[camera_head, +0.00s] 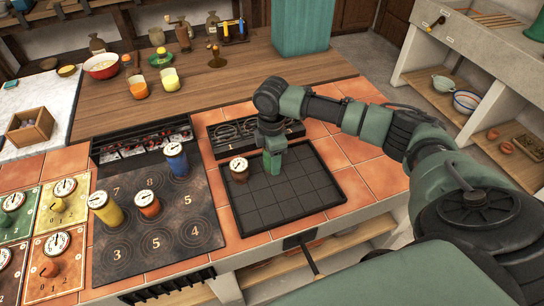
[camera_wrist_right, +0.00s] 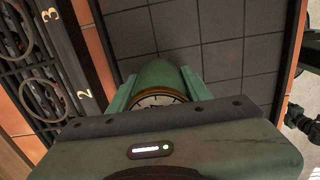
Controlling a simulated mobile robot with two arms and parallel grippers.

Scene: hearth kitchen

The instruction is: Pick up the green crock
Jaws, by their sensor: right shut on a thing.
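The green crock (camera_wrist_right: 160,74) is a cylinder with a dial on its end, seen in the right wrist view over the dark gridded tray. My right gripper (camera_head: 272,165) is shut on it, with a green finger on each side. In the head view the gripper points down over the upper left part of the black tray (camera_head: 312,210). There the crock is hard to tell from the green fingers, and I cannot tell whether it touches the tray. My left gripper is not in view.
A brown crock (camera_head: 239,169) stands on the tray, left of my gripper. Blue (camera_head: 176,159), yellow (camera_head: 105,209) and orange (camera_head: 147,204) crocks stand on the numbered board (camera_head: 160,238). A black grated box (camera_head: 225,143) lies behind the tray. The tray's front right is clear.

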